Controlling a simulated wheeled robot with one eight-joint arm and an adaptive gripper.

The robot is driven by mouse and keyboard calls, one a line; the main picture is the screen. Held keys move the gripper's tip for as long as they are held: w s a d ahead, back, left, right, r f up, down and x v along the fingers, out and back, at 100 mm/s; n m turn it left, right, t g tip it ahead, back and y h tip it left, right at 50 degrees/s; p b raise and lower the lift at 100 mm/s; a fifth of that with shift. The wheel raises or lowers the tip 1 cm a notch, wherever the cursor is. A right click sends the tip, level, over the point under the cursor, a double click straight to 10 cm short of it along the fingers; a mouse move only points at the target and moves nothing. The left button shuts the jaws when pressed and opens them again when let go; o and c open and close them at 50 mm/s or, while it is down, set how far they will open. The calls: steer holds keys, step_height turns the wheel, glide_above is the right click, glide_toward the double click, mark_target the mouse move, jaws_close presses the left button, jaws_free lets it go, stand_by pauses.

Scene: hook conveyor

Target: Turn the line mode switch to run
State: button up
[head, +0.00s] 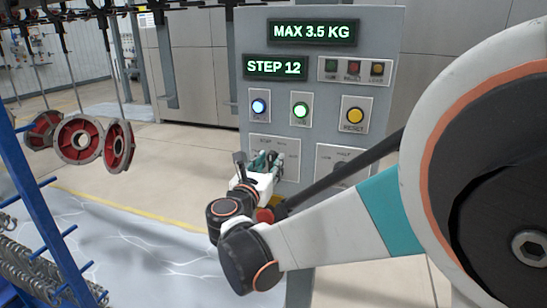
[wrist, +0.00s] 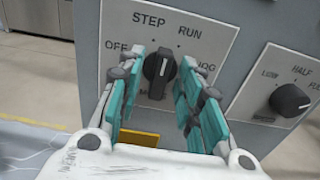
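The line mode switch (wrist: 158,68) is a black rotary knob on a pale plate (wrist: 205,42) marked OFF, STEP, RUN and JOG, with a label below partly hidden. A pale line shows on the knob, which stands near upright; I cannot tell exactly which mark it points to. My gripper (wrist: 160,80) is open, with one teal-padded finger on each side of the knob and no clear contact. In the head view my gripper (head: 266,163) is at the panel's lower left plate (head: 289,143) and hides the knob.
The grey panel (head: 386,60) carries a second dial (wrist: 289,100) on the right, marked LOW, HALF and FULL. Red-hubbed parts (head: 79,139) hang at left.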

steer(key=shift+w, duration=0.15)
jaws_close()
steer(key=m, duration=0.5)
steer(key=shift+d, duration=0.1)
stand_by(0.3)
jaws_free()
